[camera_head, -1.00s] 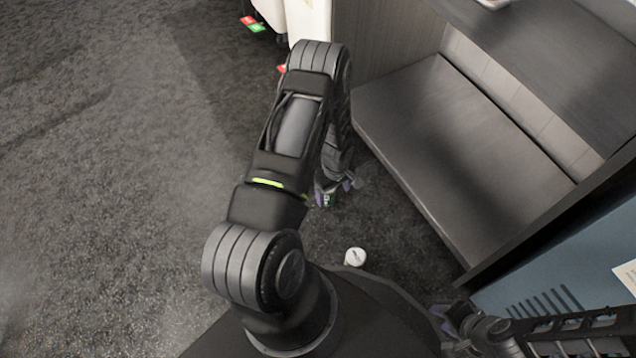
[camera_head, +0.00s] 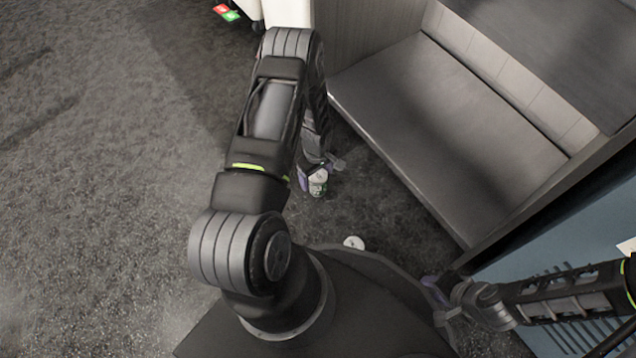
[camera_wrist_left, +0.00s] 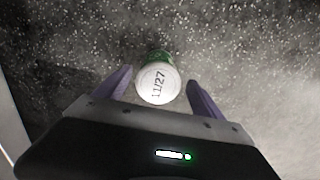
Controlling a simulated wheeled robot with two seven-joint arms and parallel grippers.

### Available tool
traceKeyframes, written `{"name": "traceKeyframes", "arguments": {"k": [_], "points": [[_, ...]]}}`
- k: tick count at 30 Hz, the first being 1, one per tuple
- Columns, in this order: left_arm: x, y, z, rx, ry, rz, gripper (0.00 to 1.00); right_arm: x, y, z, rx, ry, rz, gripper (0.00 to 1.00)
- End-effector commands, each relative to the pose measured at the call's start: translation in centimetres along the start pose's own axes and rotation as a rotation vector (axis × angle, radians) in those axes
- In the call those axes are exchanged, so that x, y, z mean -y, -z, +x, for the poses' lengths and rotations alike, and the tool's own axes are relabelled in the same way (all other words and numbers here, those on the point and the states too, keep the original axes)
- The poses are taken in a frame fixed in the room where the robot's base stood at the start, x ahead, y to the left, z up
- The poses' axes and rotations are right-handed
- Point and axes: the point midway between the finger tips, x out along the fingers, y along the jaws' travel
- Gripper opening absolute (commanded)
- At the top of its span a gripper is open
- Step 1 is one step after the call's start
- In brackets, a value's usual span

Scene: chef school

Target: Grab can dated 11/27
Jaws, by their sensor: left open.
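A can with a white top and green side shows in the left wrist view (camera_wrist_left: 158,84); its top reads 11/27. In the head view this can (camera_head: 318,178) stands on the dark floor at my left gripper (camera_head: 320,175). My left gripper is open, with its purple fingers on either side of the can's near part in the wrist view (camera_wrist_left: 160,92); I cannot tell if they touch it. A second white-topped can (camera_head: 353,243) is on the floor near my base; its date is not readable. My right gripper (camera_head: 437,295) is at the lower right, its jaws unclear.
A grey padded bench (camera_head: 440,130) stands to the right of the left gripper. A blue panel (camera_head: 590,255) is at the right. Red and green items (camera_head: 226,12) lie at the top. The carpet (camera_head: 90,180) at left is clear.

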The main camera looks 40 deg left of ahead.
Motion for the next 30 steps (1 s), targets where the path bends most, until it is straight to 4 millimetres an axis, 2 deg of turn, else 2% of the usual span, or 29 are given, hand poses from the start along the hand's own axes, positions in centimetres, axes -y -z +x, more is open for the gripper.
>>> {"name": "traceKeyframes", "arguments": {"k": [9,16,20,30], "points": [[-0.1,0.0,0.3,0.000,-0.001,0.000,0.79,-0.1,0.0,0.2,-0.001,0.000,0.000,0.36],[-0.3,-0.3,3.7,0.001,-0.001,0.000,0.79,-0.8,0.2,2.2,-0.006,0.003,0.002,0.36],[-0.2,-0.3,5.0,0.001,0.000,-0.001,0.79,-0.9,0.3,2.7,-0.007,0.004,0.003,0.36],[-0.3,-0.2,5.2,0.000,-0.001,0.000,0.79,-0.9,0.4,2.6,-0.006,0.005,0.003,0.36]]}}
